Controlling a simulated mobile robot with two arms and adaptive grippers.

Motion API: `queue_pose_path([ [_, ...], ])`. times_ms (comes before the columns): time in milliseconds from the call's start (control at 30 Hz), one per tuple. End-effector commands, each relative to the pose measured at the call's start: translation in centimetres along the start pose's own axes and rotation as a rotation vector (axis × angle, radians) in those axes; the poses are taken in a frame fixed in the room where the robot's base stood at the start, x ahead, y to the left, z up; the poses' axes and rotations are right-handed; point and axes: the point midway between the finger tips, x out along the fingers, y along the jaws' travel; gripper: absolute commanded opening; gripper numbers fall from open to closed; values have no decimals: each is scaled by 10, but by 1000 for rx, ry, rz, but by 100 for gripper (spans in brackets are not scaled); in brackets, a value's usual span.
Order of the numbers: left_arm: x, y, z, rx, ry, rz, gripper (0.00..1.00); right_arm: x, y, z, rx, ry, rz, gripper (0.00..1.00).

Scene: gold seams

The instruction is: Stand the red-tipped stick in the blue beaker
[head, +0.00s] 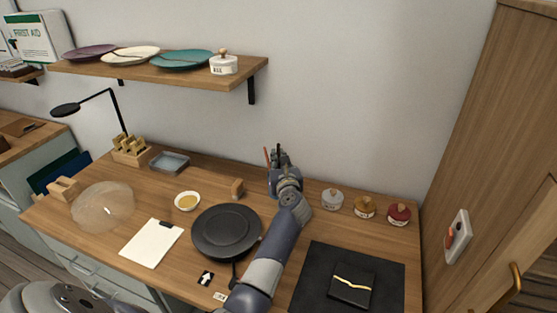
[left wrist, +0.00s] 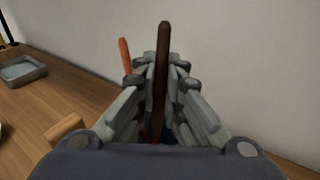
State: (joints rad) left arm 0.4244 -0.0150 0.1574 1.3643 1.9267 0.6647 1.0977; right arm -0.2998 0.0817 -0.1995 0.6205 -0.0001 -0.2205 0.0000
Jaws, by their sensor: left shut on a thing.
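My left gripper (head: 280,163) is shut on a dark brown stick (left wrist: 162,62), which stands nearly upright between the fingers near the back wall. A bit of red shows low on this stick's line in the left wrist view, so it appears to be the red-tipped stick, red end down. A small patch of blue shows below, between the fingers; it may be the blue beaker, mostly hidden by my gripper. I cannot tell whether the stick's lower end is inside it. Another stick, orange-red (left wrist: 125,54), leans just left of the fingers; it also shows in the head view (head: 266,156).
Three lidded jars, grey (head: 332,199), amber (head: 364,208) and red (head: 399,214), stand right of my gripper. A black mat (head: 310,262) is at front right.

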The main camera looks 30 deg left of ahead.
Motion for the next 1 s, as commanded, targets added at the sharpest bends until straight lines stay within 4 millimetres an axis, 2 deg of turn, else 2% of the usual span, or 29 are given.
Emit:
queue_pose_path([
  [33, 0, 0, 0, 0, 0, 0, 15, 0, 0, 0, 0, 0, 0, 39],
  [100, 0, 0, 0, 0, 0, 0, 31, 0, 0, 0, 0, 0, -1, 39],
  [533, -6, 0, 0, -1, 0, -1, 32, 0, -3, 0, 0, 0, -3, 39],
  [1000, -70, 0, -1, -1, 1, -1, 32, 0, -2, 0, 0, 0, -2, 39],
])
